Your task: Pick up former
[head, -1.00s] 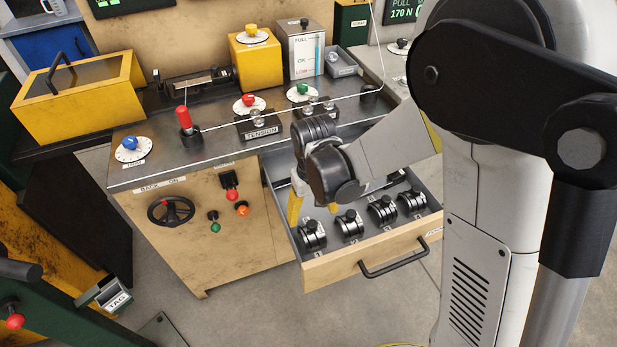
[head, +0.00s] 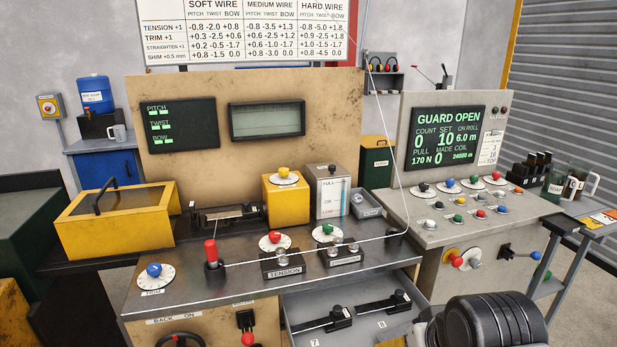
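The open drawer (head: 300,305) below the steel bench top shows only in part, cut off by the lower edge of the picture. In it lie two black parts with long dark bars, one by the label 7 (head: 338,317) and one by the label 8 (head: 399,301). I cannot tell whether either is the former. The front of the drawer is out of view. A dark round part of my own arm is at the bottom right, in front of the drawer's right side. My gripper's fingers are not in view, so what they hold cannot be seen.
The bench top (head: 180,290) carries a red-handled lever (head: 211,252), a TENSION block (head: 282,264) and a yellow box (head: 285,198). A thin wire runs across it to a black post and up. A console reading GUARD OPEN (head: 446,138) stands right. A yellow-lidded guard (head: 118,220) is left.

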